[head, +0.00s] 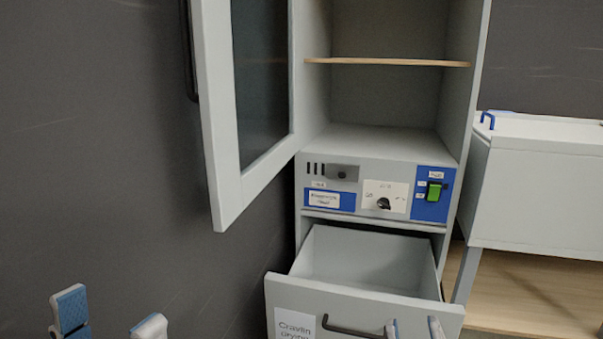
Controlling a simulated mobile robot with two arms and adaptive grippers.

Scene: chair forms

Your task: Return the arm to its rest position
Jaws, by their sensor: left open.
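My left gripper (110,318) is at the bottom left, with its two blue-and-white fingertips wide apart and nothing between them. My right gripper (414,328) shows only as two fingertips at the bottom edge, in front of the drawer front. These tips are apart, with no object seen between them. The left one is close beside the right end of the dark drawer handle (348,329); I cannot tell whether it touches. The grey drawer (285,294) is pulled out and looks empty inside. Both arms are below the frame.
A tall grey cabinet (378,145) stands behind the drawer, with a wooden shelf (390,62) and a control panel with a green switch (434,191). Its glazed door (222,150) hangs open to the left. A grey box (540,185) stands at the right. The left side shows dark wall.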

